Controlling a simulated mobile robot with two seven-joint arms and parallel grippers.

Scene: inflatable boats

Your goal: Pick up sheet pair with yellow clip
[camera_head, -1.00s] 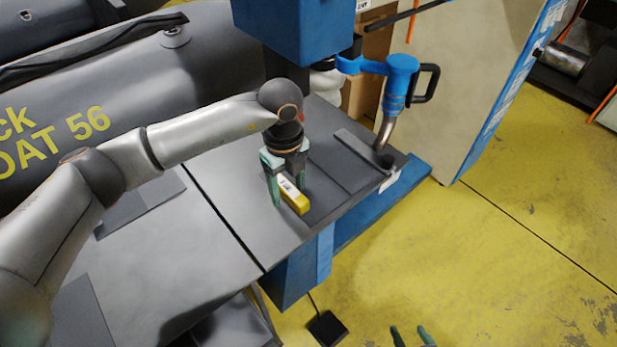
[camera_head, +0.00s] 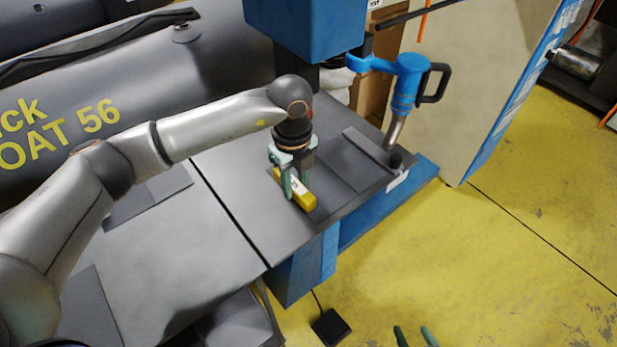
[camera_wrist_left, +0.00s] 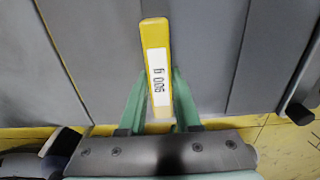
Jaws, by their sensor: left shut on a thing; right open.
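The yellow clip (camera_head: 309,201) sits at the front edge of a dark grey sheet pair (camera_head: 333,180) on the worktable under the blue machine. In the left wrist view the clip (camera_wrist_left: 154,36) is a long yellow bar with a white printed label, running over the grey sheets (camera_wrist_left: 205,55). My left gripper (camera_head: 296,188) is shut on the clip, its green fingers on either side; its fingers also show in the left wrist view (camera_wrist_left: 157,88). I cannot tell whether the sheets touch the table. My right gripper (camera_head: 416,338) shows only its green fingertips, apart and empty, at the bottom edge.
The blue machine head (camera_head: 308,30) stands just behind my left gripper. A blue hot-air tool (camera_head: 407,85) is right of it. Other grey sheets (camera_head: 150,198) lie on the grey table (camera_head: 165,250) at left. A grey boat (camera_head: 205,75) is behind; yellow floor (camera_head: 480,270) is clear at right.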

